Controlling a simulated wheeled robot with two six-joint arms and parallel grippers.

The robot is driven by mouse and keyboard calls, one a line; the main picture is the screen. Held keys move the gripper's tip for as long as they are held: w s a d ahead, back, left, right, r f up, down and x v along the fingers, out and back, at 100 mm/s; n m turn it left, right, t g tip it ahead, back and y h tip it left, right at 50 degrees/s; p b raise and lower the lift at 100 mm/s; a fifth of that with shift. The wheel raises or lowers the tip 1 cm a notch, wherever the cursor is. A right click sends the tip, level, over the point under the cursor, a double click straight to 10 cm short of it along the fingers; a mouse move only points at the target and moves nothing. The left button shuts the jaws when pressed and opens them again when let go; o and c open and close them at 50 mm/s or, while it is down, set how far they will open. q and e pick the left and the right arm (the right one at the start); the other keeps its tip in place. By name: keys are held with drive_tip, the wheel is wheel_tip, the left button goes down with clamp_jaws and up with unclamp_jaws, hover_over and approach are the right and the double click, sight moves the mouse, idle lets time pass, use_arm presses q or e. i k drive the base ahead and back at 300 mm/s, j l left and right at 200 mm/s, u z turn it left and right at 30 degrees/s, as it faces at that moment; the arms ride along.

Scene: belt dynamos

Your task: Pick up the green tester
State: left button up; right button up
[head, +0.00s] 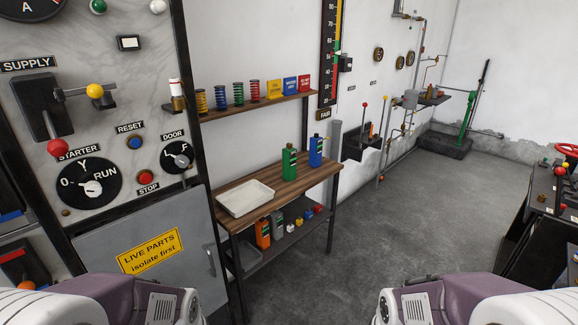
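The green tester (290,163) stands upright on the wooden top of a small bench (284,186), near its back edge. It is a boxy green device with a narrower neck on top and a dark panel on its front. A similar blue tester (316,153) stands just to its right, close beside it. Both are well ahead of me. Only purple and white links of my two arms show along the bottom edge. Neither of my grippers is in view, so I cannot see what they hold.
A white tray (229,207) lies on the bench, left of the green tester. An orange device (262,234) and several small items stand on the lower shelf. A wall shelf (247,108) holds coils and coloured cards. A grey cabinet (153,252) stands left. Open floor (400,214) lies right.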

sight(289, 157)
drive_tip(key=i+l+u, duration=0.3)
drive_tip(key=i+l, duration=0.25)
drive_tip(key=i+l+u, duration=0.3)
drive_tip(key=i+l, duration=0.2)
drive_tip(key=l, duration=0.15)
